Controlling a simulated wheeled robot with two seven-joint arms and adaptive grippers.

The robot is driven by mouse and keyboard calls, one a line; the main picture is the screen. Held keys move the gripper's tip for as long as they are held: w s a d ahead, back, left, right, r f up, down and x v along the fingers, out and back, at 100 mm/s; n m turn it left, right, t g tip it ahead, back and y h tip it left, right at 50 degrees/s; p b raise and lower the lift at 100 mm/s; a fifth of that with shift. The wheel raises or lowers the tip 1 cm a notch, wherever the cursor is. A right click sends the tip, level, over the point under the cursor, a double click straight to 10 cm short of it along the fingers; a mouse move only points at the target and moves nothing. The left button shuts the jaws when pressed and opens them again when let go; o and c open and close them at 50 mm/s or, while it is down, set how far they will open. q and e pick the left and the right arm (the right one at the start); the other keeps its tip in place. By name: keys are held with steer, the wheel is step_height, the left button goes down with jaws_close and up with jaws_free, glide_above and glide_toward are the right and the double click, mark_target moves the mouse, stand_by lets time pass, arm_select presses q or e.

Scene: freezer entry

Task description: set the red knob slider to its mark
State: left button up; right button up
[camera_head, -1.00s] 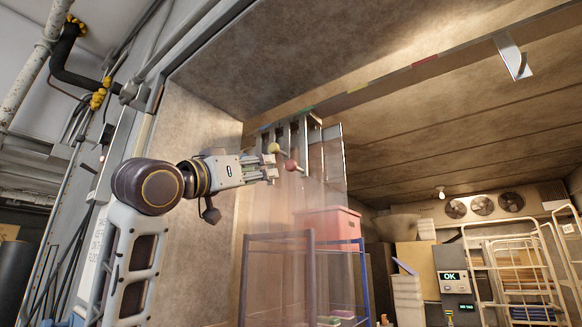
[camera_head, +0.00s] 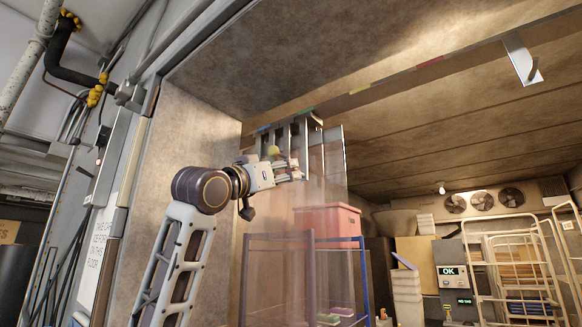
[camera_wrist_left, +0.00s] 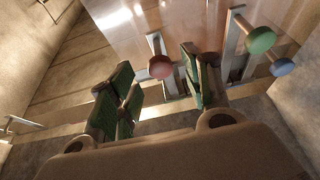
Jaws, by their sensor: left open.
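The red knob (camera_wrist_left: 160,67) sits on a pale metal strip of the curtain in the left wrist view. My left gripper (camera_head: 290,172) is open, and its green-padded fingers show on either side of the knob in the wrist view. The knob appears closer to the right-hand finger; I cannot tell whether they touch. In the head view the gripper mostly hides the red knob. The overhead rail (camera_head: 385,82) carries coloured segments, with a red one (camera_head: 430,61) farther right. My right gripper is not in view.
A green knob (camera_wrist_left: 261,40) and a blue knob (camera_wrist_left: 282,67) are close on the right in the wrist view. A yellowish knob (camera_head: 273,150) is beside my gripper in the head view. A clear strip curtain (camera_head: 325,185) hangs there. A hooked bracket (camera_head: 520,60) hangs from the rail.

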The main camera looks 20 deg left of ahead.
mark_target(289, 170)
arm_select(q)
steer(key=p+x, duration=0.1)
steer(key=x, duration=0.2)
steer(key=shift+w+d+r, duration=0.1)
steer(key=shift+r, duration=0.1)
steer(key=shift+w+d+r+p, duration=0.1)
steer(key=shift+w+d+p, duration=0.15)
steer(key=shift+w, duration=0.25)
steer(key=shift+c, duration=0.2)
steer(key=shift+a, duration=0.1)
jaws_close()
